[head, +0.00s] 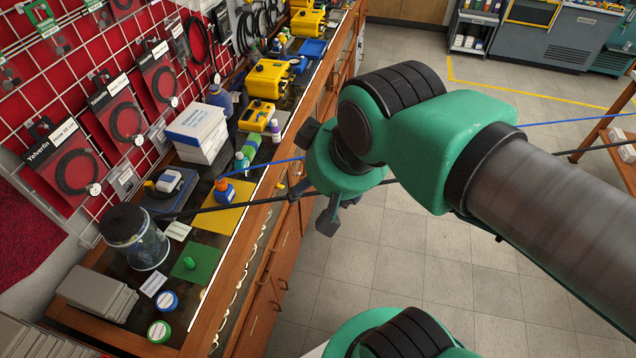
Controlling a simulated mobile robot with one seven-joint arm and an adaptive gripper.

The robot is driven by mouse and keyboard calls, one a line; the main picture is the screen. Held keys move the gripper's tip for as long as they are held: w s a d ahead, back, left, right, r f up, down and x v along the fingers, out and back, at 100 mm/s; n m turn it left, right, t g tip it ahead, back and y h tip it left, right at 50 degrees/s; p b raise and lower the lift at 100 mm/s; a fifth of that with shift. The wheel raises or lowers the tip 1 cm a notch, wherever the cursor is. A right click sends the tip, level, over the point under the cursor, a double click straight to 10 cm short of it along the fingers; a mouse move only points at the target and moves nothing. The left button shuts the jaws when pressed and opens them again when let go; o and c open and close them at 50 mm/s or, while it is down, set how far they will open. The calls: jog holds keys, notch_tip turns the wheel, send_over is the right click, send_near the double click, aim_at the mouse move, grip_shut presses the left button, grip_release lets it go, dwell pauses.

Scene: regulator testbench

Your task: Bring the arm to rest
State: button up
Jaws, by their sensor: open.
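My gripper (320,180) is in the middle of the head view, at the end of my green and grey arm. It hangs over the floor and the front edge of the wooden bench (262,262). Its dark fingers stand apart and nothing shows between them. The wrist hides part of the gripper. The arm is bent and reaches in from the right.
Bottles, a white box (196,130), yellow devices (268,80), a glass jar (135,240) and a green mat (196,262) crowd the bench top on the left. Packaged cables hang on the red wall rack (110,110). The tiled floor (400,270) in the middle is clear.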

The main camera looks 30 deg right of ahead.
notch_tip(320, 180, down, 5)
jog(key=b, duration=0.5)
jog(key=shift+f, duration=0.1)
